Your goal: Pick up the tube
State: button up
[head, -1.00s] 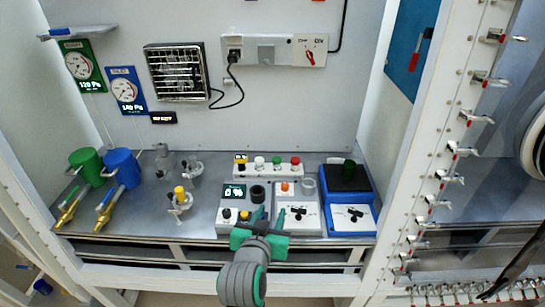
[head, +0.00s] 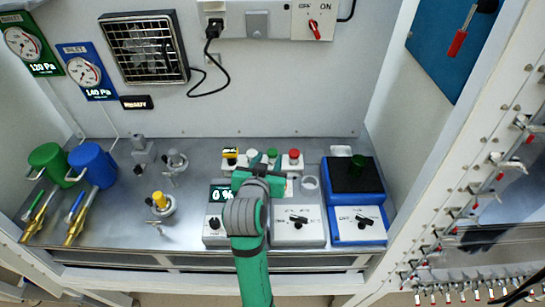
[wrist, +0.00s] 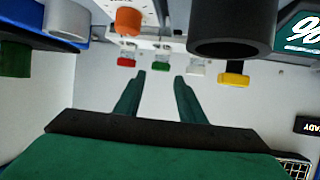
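I cannot tell for sure which item is the tube. My gripper (head: 264,160) is above the bench devices in the head view. In the wrist view my gripper (wrist: 158,78) has its two green fingers apart with nothing between them.
A row of coloured buttons (head: 293,155) lies behind my gripper. A white ring-shaped holder (head: 309,183) stands to its right. Blue (head: 96,166) and green (head: 48,158) mugs stand at left. A yellow-topped flask (head: 160,201) stands left of the display unit (head: 220,194).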

aim_at(272, 154)
jog(key=shift+f+x, duration=0.15)
jog(key=shift+x, duration=1.45)
jog(key=shift+f+x, duration=0.15)
jog(key=shift+x, duration=1.45)
jog(key=shift+s, duration=0.1)
jog(key=shift+c, duration=0.6)
jog(key=c, duration=0.7)
